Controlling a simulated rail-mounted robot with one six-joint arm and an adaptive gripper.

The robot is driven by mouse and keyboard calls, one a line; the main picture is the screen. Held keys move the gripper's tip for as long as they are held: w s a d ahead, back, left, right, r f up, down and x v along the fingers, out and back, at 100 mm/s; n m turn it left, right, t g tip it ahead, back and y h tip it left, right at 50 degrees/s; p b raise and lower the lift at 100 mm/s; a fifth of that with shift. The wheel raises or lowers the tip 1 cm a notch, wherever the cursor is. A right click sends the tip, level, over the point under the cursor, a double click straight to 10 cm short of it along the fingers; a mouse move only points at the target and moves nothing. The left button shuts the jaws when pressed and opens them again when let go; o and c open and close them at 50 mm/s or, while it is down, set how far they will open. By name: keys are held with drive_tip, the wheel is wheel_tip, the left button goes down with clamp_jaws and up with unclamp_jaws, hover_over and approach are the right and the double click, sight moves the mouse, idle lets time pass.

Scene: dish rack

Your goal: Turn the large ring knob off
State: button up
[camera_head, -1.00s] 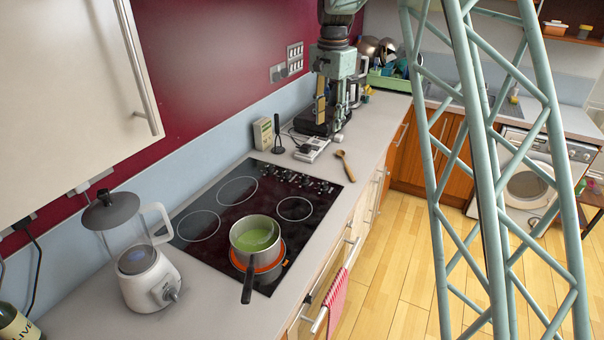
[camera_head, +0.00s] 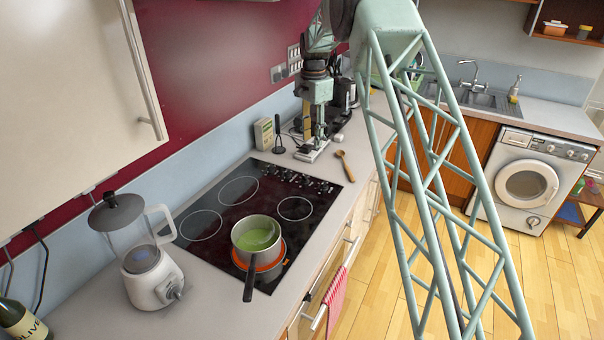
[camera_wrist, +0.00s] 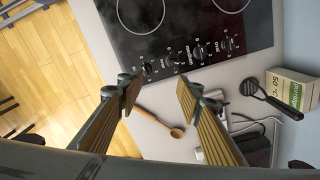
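The black glass hob (camera_head: 215,228) has a row of small knobs (camera_head: 305,182) along its far end. The knobs (camera_wrist: 197,52) also show at the hob's edge in the wrist view; which one belongs to the large ring I cannot tell. One ring (camera_head: 284,262) glows orange under a pot (camera_head: 257,243) with green contents. My gripper (camera_head: 313,152) hangs over the counter just beyond the knobs. In the wrist view my gripper (camera_wrist: 158,92) is open and empty, its fingers wide apart and clear of the knobs.
A wooden spoon (camera_head: 345,165), a black utensil (camera_head: 278,138) and a yellowish box (camera_head: 263,133) are on the counter near my gripper. A blender (camera_head: 150,270) stands left of the hob. The red wall borders the back side.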

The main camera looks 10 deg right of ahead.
drive_tip(key=m+p, duration=0.1)
hover_over(305, 176)
wheel_tip(305, 176, down, 6)
drive_tip(key=shift+f, duration=0.15)
idle(0.3)
drive_tip(key=shift+f+p, duration=0.65)
drive_tip(key=shift+f, duration=6.1)
drive_tip(key=shift+c, duration=0.7)
drive_tip(key=c, duration=0.7)
